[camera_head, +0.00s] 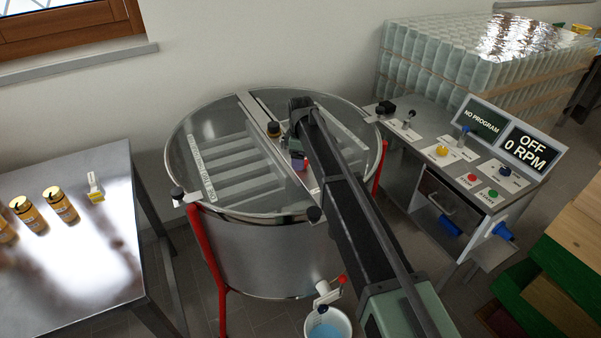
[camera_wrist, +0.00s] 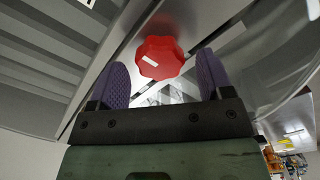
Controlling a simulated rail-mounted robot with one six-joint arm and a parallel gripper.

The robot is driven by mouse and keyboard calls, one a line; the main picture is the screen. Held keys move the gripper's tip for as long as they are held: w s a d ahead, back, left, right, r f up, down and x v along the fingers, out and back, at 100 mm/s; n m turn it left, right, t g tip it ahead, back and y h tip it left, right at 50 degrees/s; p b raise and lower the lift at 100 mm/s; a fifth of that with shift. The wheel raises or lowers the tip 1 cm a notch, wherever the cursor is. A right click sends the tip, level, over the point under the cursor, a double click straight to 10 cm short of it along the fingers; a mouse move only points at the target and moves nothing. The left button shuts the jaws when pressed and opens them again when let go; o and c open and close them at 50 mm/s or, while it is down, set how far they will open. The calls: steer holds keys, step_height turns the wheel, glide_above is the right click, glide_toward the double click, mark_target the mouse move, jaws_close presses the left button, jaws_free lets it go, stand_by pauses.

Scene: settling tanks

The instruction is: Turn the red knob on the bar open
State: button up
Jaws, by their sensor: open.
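The red knob (camera_wrist: 160,58) is a lobed knob with a white mark on its face, mounted on the metal bar (camera_head: 254,112) across the top of the round steel tank (camera_head: 262,255). My gripper (camera_wrist: 163,63) is open, with one purple finger on each side of the knob in the wrist view. The fingertips reach about level with the knob, and I cannot tell whether they touch it. In the head view my arm and gripper (camera_head: 299,163) are over the bar and mostly hide the knob.
A black knob (camera_head: 273,129) stands on the bar beside my gripper. Clear lids cover the tank. A control panel (camera_head: 460,165) reading OFF 0 RPM is to the right. A steel table (camera_head: 75,245) with jars is to the left. A bucket (camera_head: 328,325) stands below the tank's tap.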

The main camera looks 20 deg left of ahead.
steer(key=shift+f, duration=0.7)
steer(key=shift+r, duration=0.2)
steer(key=c, duration=0.9)
